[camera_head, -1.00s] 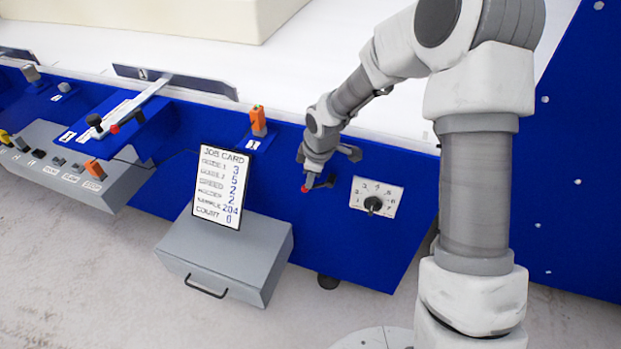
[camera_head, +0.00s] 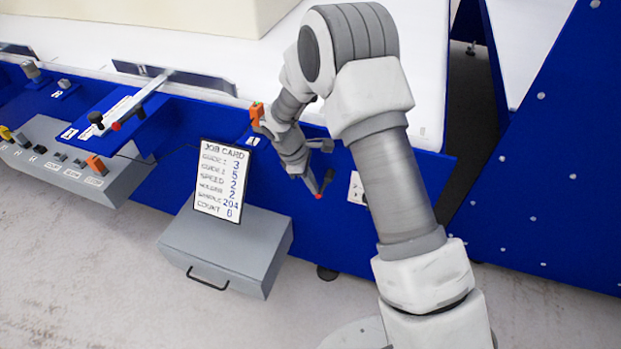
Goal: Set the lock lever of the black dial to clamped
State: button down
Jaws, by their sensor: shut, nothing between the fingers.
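The lock lever (camera_head: 325,182), a short dark lever with a red end, is on the blue front panel just left of the dial's plate. It points down and slightly left. My gripper (camera_head: 311,186) is shut and empty, with its tip against or just beside the lever's left side; I cannot tell whether they touch. The black dial's white numbered plate (camera_head: 355,188) shows only its left edge. My arm hides the dial and most of the plate.
A grey box with a job card (camera_head: 220,180) stands left of my gripper. An orange-topped part (camera_head: 257,113) sits on the panel's upper edge. A grey control box (camera_head: 75,165) is at the far left. The blue panel below the lever is clear.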

jog(key=shift+s+d+f, duration=0.1)
jog(key=shift+d+f, duration=0.2)
jog(key=shift+f, duration=0.1)
dwell(0.6)
jog(key=shift+r, duration=0.1)
dwell(1.5)
jog(key=p+v, duration=0.5)
jog(key=v, duration=1.2)
jog(key=shift+r, duration=0.15)
